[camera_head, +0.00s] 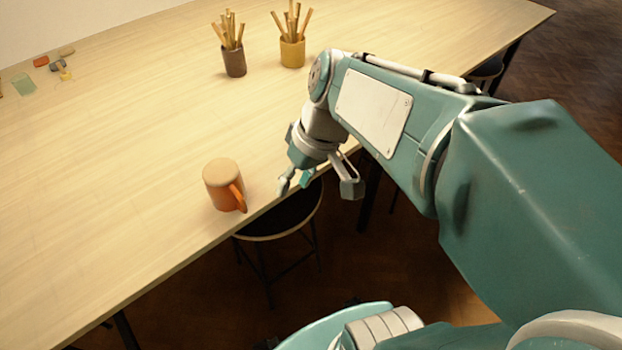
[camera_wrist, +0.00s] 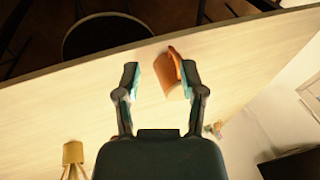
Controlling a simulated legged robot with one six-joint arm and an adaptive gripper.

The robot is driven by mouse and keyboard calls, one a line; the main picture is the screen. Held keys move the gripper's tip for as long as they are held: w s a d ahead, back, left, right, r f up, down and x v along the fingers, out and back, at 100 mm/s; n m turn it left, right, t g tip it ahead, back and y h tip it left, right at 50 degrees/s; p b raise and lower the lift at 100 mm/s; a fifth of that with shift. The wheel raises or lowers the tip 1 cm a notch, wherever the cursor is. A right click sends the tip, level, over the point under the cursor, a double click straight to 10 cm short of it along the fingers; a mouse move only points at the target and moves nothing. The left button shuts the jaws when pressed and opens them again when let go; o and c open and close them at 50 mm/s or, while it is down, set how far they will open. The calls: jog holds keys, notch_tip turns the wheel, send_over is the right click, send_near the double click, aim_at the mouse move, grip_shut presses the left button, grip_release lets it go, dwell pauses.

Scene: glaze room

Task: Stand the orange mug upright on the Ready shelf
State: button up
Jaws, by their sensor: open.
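The orange mug (camera_head: 221,188) stands on the pale table near its front edge. A flat, closed tan face is on top and no opening shows, so it looks upside down. Its handle (camera_head: 237,197) points toward the table edge. My gripper (camera_head: 317,186) is open and empty, to the right of the mug and apart from it, around the table edge. In the wrist view the mug (camera_wrist: 173,75) shows beyond and between the open fingers, closer to the right one. I cannot make out a Ready shelf in either view.
A brown cup (camera_head: 234,62) and a yellow cup (camera_head: 292,53), both holding sticks, stand further back on the table (camera_head: 120,140). Small items, including a green block (camera_head: 23,84), lie at the far left. A dark stool (camera_head: 275,218) is below the edge. The table around the mug is clear.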

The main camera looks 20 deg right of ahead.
jog(key=s+m+t+h, duration=0.1)
jog(key=s+d+r+m+t+h, duration=0.1)
jog(key=s+t, duration=0.1)
jog(key=s+r+t+h, duration=0.1)
jog(key=s, duration=0.1)
jog(key=shift+d+m+t+h, duration=0.3)
jog(key=shift+d+m+h, duration=0.1)
jog(key=shift+c, duration=0.3)
